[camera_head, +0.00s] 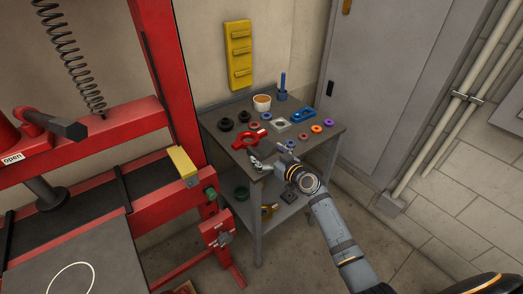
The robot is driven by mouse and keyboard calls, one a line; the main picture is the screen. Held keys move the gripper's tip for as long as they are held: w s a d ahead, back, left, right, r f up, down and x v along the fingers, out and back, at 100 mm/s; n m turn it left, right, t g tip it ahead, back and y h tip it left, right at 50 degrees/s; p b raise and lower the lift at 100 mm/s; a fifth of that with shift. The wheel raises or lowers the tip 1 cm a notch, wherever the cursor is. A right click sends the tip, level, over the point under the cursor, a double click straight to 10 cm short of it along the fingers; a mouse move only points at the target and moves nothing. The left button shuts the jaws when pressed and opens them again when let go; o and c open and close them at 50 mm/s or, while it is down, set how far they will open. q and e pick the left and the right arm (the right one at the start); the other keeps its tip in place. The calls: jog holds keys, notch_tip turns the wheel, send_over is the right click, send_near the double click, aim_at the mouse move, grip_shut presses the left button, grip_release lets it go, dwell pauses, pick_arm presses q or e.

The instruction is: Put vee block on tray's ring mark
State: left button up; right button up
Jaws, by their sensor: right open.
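The tray (35,262) is a flat grey plate at the lower left, with a thin white ring mark (93,281) on it, partly cut off by the bottom edge. No part stands on the visible ring. I cannot tell for sure which part is the vee block. A small dark block (288,193) lies on the lower shelf of the grey table, partly behind my arm. My right gripper (270,156) is open over the front edge of the tabletop, its fingers spread, with no part clearly between them. My left gripper is not in view.
The red press frame (178,80), with a yellow-topped block (183,164), stands between table and tray.

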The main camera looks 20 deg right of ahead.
jog(key=shift+x, duration=0.9)
jog(key=shift+s, duration=0.15)
jog(key=shift+c, duration=1.1)
jog(key=c, duration=1.4)
jog(key=shift+r, duration=0.15)
jog(key=shift+c, duration=0.3)
